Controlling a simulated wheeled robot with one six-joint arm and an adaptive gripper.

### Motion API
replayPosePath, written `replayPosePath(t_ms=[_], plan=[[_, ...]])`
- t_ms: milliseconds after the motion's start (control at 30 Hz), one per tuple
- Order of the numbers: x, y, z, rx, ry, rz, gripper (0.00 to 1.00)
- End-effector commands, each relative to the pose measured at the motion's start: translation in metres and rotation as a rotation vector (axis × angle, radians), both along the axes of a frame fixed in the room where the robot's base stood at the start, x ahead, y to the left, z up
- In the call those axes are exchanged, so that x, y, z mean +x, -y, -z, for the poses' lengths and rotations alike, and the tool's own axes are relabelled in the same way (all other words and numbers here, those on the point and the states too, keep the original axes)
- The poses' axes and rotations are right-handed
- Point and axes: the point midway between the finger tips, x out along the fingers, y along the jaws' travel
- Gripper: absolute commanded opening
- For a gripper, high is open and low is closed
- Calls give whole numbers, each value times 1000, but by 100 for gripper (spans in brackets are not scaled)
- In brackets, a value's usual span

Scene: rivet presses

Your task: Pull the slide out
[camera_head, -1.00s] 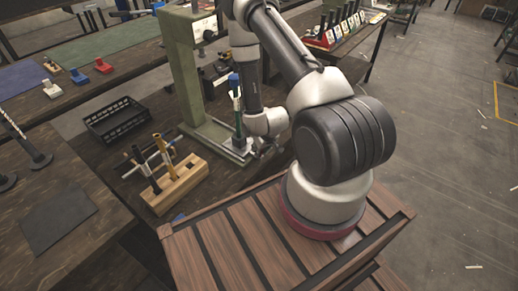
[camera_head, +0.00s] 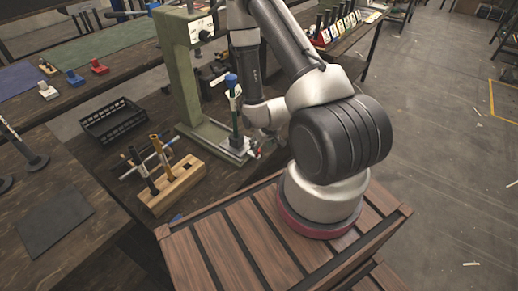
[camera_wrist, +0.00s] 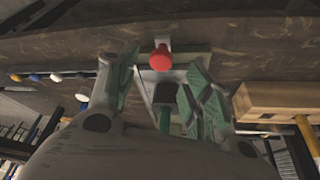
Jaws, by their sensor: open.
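The green rivet press (camera_head: 180,65) stands on the bench, with a pale metal slide plate (camera_head: 237,146) at its base. In the wrist view a red ball knob (camera_wrist: 160,58) on a pale stem shows at the front of the press base. A dark square block (camera_wrist: 164,94) lies below it in the picture. My gripper (camera_wrist: 164,68) is open, with its green-padded fingers to either side of the knob in the picture. I cannot tell whether they touch it. In the head view the fingers are mostly hidden behind my arm and the press base.
A wooden tool block (camera_head: 178,187) with several upright tools stands left of the press. A black crate (camera_head: 113,121) sits farther left. A blue-topped green tool (camera_head: 233,100) stands upright at the press base. The floor (camera_head: 450,150) at right is largely clear.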

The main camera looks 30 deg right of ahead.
Motion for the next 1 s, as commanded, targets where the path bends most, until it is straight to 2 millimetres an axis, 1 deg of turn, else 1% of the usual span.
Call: replayPosePath(t_ms=[33,133,200,333,500,933,1000], plan=[[-4,0,-12,-1,3,0,50],[-12,0,-32,-1,2,1,50],[-18,1,-43,-1,1,1,50],[-23,1,-56,0,0,2,50],[-26,1,-62,-1,-1,1,50],[-26,0,-62,0,-1,1,50],[-29,0,-61,1,-12,3,50]])
